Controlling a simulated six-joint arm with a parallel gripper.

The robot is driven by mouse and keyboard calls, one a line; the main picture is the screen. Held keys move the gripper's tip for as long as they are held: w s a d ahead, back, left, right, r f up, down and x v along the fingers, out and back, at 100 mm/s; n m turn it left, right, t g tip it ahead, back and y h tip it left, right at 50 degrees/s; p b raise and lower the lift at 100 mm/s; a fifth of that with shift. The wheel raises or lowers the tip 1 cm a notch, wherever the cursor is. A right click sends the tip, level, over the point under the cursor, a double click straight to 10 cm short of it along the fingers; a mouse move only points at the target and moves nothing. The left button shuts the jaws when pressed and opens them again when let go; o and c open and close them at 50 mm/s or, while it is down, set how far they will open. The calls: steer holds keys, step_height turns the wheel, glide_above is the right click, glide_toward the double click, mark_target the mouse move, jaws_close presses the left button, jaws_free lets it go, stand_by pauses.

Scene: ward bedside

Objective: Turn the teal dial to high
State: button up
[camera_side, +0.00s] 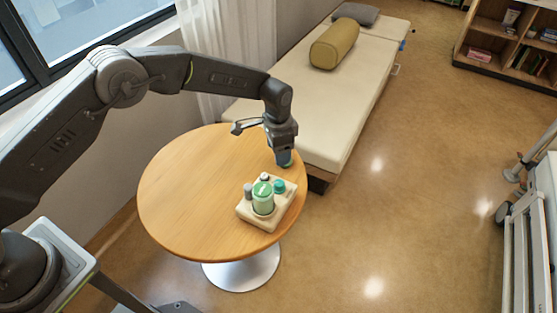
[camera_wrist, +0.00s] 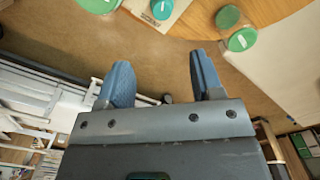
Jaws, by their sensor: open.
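The teal dial (camera_side: 279,186) sits on the right part of a cream panel box (camera_side: 270,224) on the round table. In the wrist view the dial (camera_wrist: 162,9) is at the top edge, with a pale mark on its face; the setting it points to cannot be read. My gripper (camera_side: 284,160) is above the table's far right side, behind the dial in the side view, and apart from it. In the wrist view its two blue-grey fingers (camera_wrist: 160,78) are spread with nothing between them.
A green-lidded jar (camera_side: 263,198) stands close by the dial, at the box. A second green-lidded jar (camera_wrist: 240,38) is at upper right in the wrist view. A grey knob (camera_side: 248,190) is on the box's left. The left of the wooden table (camera_side: 180,195) is clear. A bed (camera_side: 330,105) stands behind.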

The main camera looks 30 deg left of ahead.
steer(key=n+h, duration=0.1)
steer(key=n, duration=0.4)
steer(key=n+t+h, duration=0.1)
steer(key=n+h, duration=0.2)
steer(key=n, duration=2.2)
glide_toward(278, 182)
steer(key=x, duration=1)
steer(key=c, duration=0.9)
